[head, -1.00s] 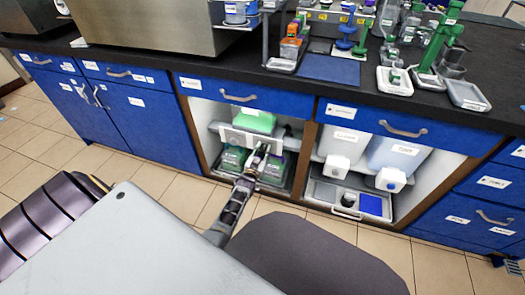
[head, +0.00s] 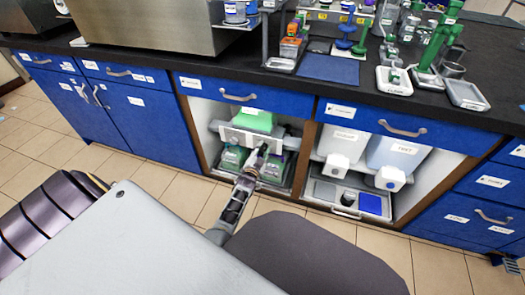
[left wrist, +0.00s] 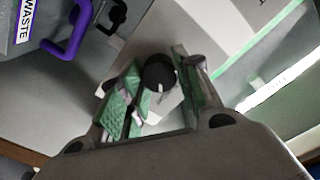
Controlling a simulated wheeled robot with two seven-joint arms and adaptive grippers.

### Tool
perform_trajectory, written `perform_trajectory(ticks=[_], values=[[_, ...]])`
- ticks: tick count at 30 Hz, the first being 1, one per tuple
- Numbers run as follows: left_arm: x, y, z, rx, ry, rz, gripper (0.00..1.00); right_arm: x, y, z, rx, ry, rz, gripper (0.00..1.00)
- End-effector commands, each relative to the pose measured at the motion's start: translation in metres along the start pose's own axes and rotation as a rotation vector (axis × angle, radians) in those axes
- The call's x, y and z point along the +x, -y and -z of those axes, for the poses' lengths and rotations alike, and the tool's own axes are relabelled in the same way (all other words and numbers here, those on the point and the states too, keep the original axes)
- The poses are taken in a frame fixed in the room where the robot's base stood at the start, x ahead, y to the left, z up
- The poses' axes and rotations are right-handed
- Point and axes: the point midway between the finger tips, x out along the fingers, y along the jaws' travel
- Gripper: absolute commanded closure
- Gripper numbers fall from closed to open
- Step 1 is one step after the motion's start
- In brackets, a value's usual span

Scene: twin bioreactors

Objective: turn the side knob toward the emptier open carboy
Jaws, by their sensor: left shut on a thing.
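The side knob (left wrist: 159,72) is black and round, with a white mark pointing toward the bottom of the left wrist view. It sits on a pale panel (left wrist: 198,25), between the green-padded fingers of my left gripper (left wrist: 158,88), which is shut on it. In the head view my left gripper (head: 257,158) reaches into the left open cabinet bay and hides the knob. Two carboys, one at left (head: 232,158) and one at right (head: 273,168), stand low in that bay with green showing. Their fill levels are too small to tell. My right gripper is out of view.
A green container (head: 254,119) stands above the panel in the bay. A purple handle (left wrist: 70,35) lies beside a WASTE label at upper left. The right bay holds two white-capped containers (head: 343,143) (head: 398,152) above a tray (head: 345,211). Blue drawers (head: 240,97) run above the bays.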

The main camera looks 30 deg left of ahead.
Motion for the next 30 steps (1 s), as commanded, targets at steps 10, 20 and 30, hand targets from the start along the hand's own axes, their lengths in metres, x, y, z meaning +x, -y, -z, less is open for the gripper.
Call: perform_trajectory(ticks=[10, 20, 30], values=[[0.0, 0.0001, 0.0001, 0.0, 0.0, 0.0, 0.49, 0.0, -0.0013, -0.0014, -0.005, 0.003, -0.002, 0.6], [0.0, 0.0001, 0.0001, -0.001, 0.0, 0.0, 0.45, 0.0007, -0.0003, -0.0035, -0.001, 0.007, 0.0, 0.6], [-0.0001, 0.005, 0.0065, 0.0, 0.0, 0.0, 0.45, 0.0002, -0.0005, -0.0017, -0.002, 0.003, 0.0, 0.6]])
